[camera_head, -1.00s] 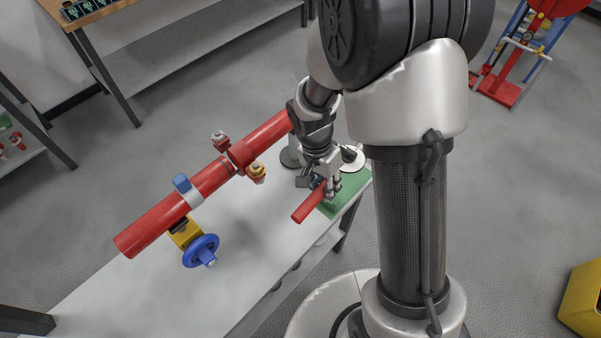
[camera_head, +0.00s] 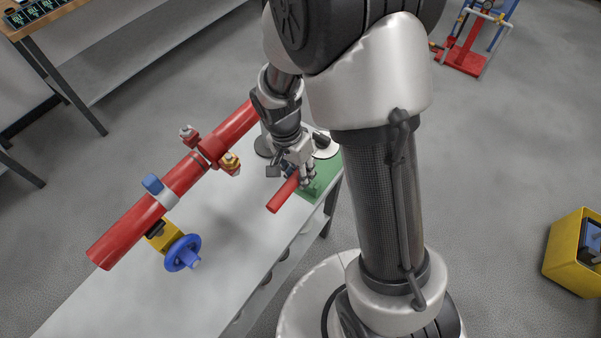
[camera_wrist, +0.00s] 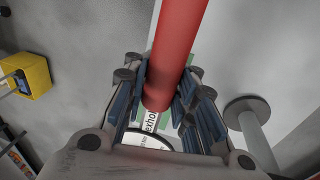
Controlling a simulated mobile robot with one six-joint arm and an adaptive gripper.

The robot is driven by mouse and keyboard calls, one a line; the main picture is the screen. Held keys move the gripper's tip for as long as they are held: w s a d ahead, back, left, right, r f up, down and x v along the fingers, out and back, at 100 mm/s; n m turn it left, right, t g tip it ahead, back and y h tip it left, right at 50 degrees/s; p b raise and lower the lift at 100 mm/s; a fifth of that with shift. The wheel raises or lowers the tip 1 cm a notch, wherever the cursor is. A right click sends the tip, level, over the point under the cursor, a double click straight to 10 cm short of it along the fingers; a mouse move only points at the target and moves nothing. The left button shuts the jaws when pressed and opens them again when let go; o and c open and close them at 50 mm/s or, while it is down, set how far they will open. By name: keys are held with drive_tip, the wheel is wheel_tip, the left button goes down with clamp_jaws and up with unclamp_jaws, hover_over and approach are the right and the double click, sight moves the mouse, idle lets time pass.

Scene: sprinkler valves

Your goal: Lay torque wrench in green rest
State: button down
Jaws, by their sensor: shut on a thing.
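The torque wrench shows as a red handle (camera_head: 282,195) slanting down-left out of my gripper (camera_head: 301,175) in the head view. In the wrist view the red handle (camera_wrist: 178,55) runs up from between the fingers of my gripper (camera_wrist: 160,105). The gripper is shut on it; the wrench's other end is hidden. The green rest (camera_head: 327,172) lies at the table's right end, beside and under the gripper. Bits of green show behind the fingers in the wrist view. I cannot tell whether the wrench touches the rest.
A large red pipe (camera_head: 130,232) with a blue handwheel (camera_head: 182,253) stands along the white table (camera_head: 215,240), left of the gripper. Round grey stands are close behind the gripper. A yellow bin (camera_head: 562,250) is on the floor at right.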

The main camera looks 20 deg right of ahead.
sight(294, 173)
drive_tip(key=shift+f+b, duration=2.35)
drive_tip(key=shift+f, duration=0.7)
drive_tip(key=shift+f, duration=0.15)
drive_tip(key=shift+f, duration=1.15)
drive_tip(key=c, duration=1.2)
unclamp_jaws()
drive_tip(key=r, duration=0.4)
drive_tip(key=a+r, duration=0.1)
drive_tip(key=r, duration=0.3)
drive_tip(key=w+r, duration=0.1)
drive_tip(key=r, duration=0.2)
drive_tip(key=shift+w+a+r, duration=0.1)
drive_tip(key=shift+a+r, duration=0.3)
